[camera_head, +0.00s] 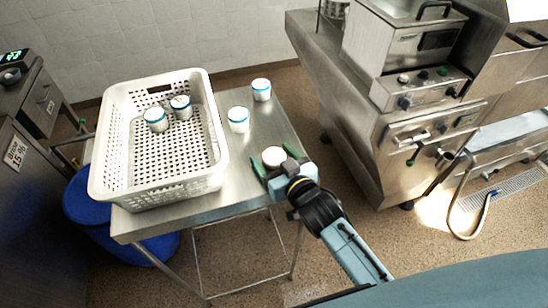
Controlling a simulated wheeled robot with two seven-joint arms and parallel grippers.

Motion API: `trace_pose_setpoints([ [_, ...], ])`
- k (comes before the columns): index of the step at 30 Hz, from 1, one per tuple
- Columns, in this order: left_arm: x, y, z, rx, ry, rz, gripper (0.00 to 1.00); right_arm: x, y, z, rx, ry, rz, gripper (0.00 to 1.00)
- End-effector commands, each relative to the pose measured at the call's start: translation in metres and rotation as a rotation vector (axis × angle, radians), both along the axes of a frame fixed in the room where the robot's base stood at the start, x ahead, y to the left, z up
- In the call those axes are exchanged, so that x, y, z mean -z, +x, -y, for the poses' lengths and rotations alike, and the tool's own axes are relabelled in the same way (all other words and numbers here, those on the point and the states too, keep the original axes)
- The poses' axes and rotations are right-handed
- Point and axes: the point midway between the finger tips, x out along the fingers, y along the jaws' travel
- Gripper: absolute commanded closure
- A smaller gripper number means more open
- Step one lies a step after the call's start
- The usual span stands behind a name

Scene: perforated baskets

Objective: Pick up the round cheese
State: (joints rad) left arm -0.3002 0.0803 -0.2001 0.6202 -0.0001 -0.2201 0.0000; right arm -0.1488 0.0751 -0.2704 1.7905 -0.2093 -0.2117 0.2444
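The round cheese (273,155) is a small white, round piece near the right end of the metal table (240,180). My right gripper (275,158) reaches it from the lower right. Its two green-tipped fingers stand on either side of the cheese and look spread a little wider than it. The near part of the cheese is partly hidden by the gripper. My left gripper is not in view.
Steel kitchen equipment (400,150) stands to the right, a blue bin (85,205) lower left.

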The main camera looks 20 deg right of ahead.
Motion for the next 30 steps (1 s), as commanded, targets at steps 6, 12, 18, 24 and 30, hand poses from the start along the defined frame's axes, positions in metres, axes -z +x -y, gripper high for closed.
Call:
trace_pose_setpoints([
  [6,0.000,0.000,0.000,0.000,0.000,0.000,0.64,0.000,0.000,0.000,0.000,0.000,0.000,0.57],
  [12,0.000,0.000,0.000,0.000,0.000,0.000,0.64,0.000,0.000,0.000,0.000,0.000,0.001,0.71],
  [18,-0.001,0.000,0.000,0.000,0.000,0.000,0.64,-0.006,0.000,0.000,0.000,-0.001,0.002,0.71],
  [24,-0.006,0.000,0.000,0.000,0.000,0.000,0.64,-0.042,0.000,0.001,0.000,-0.001,0.005,0.71],
  [30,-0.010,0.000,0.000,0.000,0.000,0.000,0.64,-0.081,0.000,0.000,-0.001,-0.001,0.005,0.71],
])
